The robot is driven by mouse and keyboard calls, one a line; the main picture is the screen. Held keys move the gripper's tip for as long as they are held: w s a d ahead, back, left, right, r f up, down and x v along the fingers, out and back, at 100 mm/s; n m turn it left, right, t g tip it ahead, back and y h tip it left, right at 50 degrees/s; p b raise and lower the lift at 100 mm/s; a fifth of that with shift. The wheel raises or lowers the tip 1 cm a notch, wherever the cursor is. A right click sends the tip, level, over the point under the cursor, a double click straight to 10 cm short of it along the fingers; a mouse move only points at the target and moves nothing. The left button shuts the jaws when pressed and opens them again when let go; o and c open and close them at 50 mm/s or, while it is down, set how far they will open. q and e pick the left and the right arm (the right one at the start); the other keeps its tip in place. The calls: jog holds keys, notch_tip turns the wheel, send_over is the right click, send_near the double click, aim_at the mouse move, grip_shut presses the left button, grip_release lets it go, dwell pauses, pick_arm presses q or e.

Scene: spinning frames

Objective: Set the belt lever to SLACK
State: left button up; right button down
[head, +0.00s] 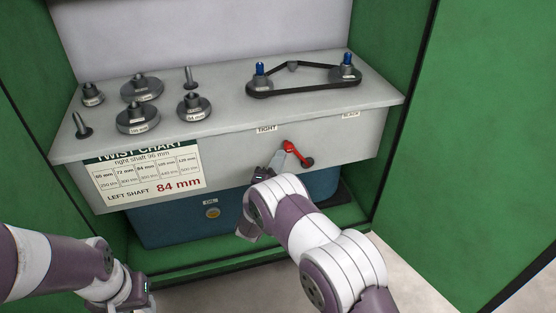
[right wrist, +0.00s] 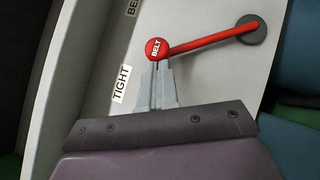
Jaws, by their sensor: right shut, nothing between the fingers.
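The red belt lever (head: 296,152) is on the front face of the grey bench, its dark pivot at the lower right. Its arm tilts up and left, toward the TIGHT label (head: 267,128); the SLACK label (head: 351,115) is farther right.
Two blue-topped shafts (head: 260,69) carry a black belt (head: 305,88) on the bench top (head: 225,107). Several grey pulleys (head: 141,86) stand to the left. A chart (head: 150,175) reads LEFT SHAFT 84 mm. Green panels (head: 480,140) flank the bench.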

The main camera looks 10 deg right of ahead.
aim_at(287, 149)
jog(key=d+r+m+p, duration=0.1)
jog(key=r+p, duration=0.1)
jog(key=d+r+m+g+p, duration=0.1)
jog(key=p, duration=0.2)
jog(key=shift+d+r+g, duration=0.15)
jog(key=shift+r+g, duration=0.15)
jog(key=shift+r, duration=0.05)
jog(key=d+r+m+g+y+p, duration=0.1)
jog(key=d+m+g+y+p, duration=0.3)
jog(key=d+m+p, duration=0.3)
jog(key=d+y+p, duration=0.1)
jog(key=d+p, duration=0.4)
jog(key=d, duration=0.2)
jog(key=shift+w, duration=0.25)
jog(key=shift+d, duration=0.2)
